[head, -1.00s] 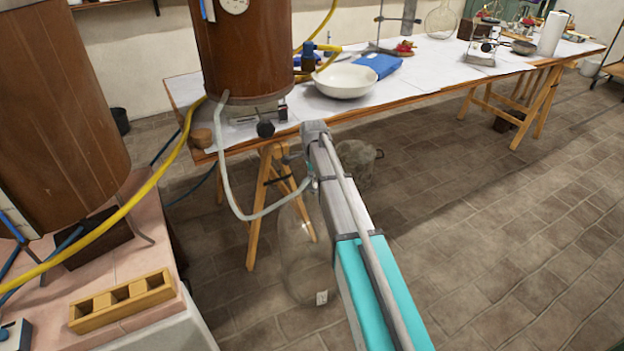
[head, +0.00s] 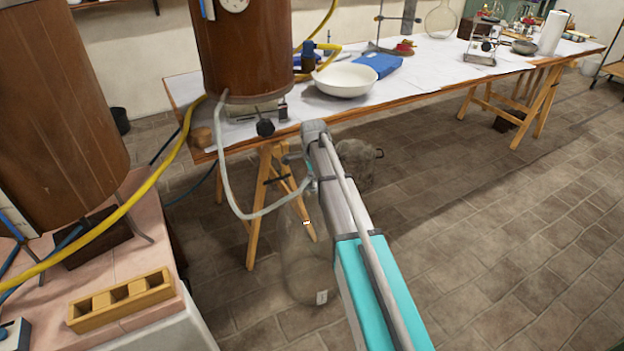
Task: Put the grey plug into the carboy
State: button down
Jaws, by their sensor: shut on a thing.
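The carboy (head: 308,262) is a large clear glass vessel standing on the floor in front of the far table. Its neck and right side are partly hidden behind my arm. My gripper (head: 292,158) is at the far end of my arm, above the carboy's top. Only a small part of it shows, beside the wrist; its fingertips are hidden or too small to make out. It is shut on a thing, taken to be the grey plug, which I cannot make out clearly. I cannot tell whether it touches the carboy's mouth.
A pale hose (head: 232,195) loops from the brown still (head: 245,50) towards the carboy's neck. The long table (head: 440,75) bears a white bowl (head: 346,80). A pot (head: 356,165) stands on the floor behind my arm. A yellow hose (head: 150,185) crosses the left. Floor at right is clear.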

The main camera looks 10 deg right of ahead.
jog(key=shift+f, duration=0.2)
dwell(0.4)
jog(key=shift+c, duration=1)
grip_release()
jog(key=shift+r, duration=0.2)
jog(key=shift+r+p, duration=3.2)
jog(key=shift+r, duration=0.15)
